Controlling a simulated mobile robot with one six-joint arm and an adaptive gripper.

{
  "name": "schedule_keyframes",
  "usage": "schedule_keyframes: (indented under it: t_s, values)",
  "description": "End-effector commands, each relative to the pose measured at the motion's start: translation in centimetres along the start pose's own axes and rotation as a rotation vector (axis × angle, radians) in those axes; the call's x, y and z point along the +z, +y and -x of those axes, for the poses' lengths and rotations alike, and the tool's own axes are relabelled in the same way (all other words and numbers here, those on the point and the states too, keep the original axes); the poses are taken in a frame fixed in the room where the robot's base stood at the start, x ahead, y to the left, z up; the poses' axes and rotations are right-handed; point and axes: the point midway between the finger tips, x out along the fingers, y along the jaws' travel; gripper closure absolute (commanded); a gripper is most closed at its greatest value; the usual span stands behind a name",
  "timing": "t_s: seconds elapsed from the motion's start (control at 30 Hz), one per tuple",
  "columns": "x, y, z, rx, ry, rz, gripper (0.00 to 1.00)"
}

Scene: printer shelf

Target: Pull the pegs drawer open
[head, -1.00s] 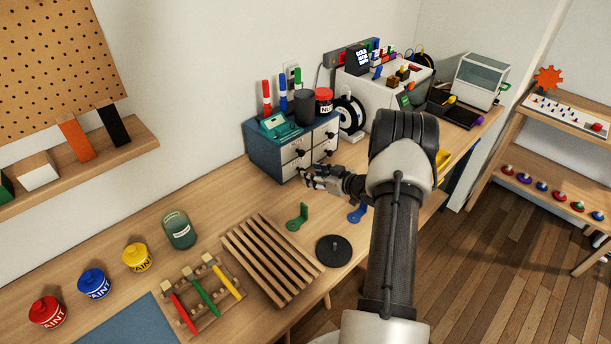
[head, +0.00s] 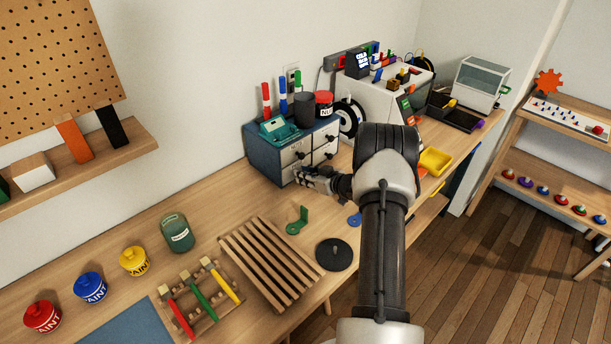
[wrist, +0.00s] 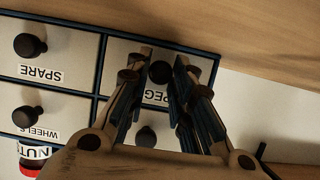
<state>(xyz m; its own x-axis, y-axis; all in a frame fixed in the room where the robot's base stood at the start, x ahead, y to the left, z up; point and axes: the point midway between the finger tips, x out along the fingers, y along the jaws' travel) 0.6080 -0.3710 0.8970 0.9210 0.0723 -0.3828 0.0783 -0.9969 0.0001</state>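The blue cabinet (head: 262,160) stands on the bench against the wall, with pale drawer fronts and dark round knobs. In the wrist view the labels appear upside down. The pegs drawer (wrist: 118,72) has its label partly covered by my fingers, and its front looks flush with the cabinet frame. Its dark knob (wrist: 160,72) shows between my two fingertips. My gripper (wrist: 162,62) is open, with one finger on each side of the knob and a small gap visible.
The spare drawer (wrist: 60,72) and wheels drawer (wrist: 50,128) are beside the pegs drawer. A green bracket (head: 297,222), a slatted wooden rack (head: 268,262) and a black disc (head: 334,254) lie on the bench in front. A white printer (head: 385,100) stands further right.

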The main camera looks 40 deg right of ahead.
Motion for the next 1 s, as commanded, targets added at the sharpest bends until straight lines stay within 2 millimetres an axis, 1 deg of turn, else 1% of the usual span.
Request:
schedule_keyframes:
  t_s: [0.03, 0.27, 0.67, 0.77, 1.0]
  values:
    - [0.0, 0.0, 0.0, 0.0, 0.0, 0.0, 0.85]
    - [0.0, 0.0, 0.0, 0.0, 0.0, 0.0, 1.0]
    - [0.0, 0.0, 0.1, 0.0, 0.0, 0.0, 1.0]
    - [0.4, 0.1, 1.0, 0.002, -0.003, -0.004, 1.0]
    - [2.3, 0.2, 6.0, 0.003, -0.003, -0.004, 1.0]
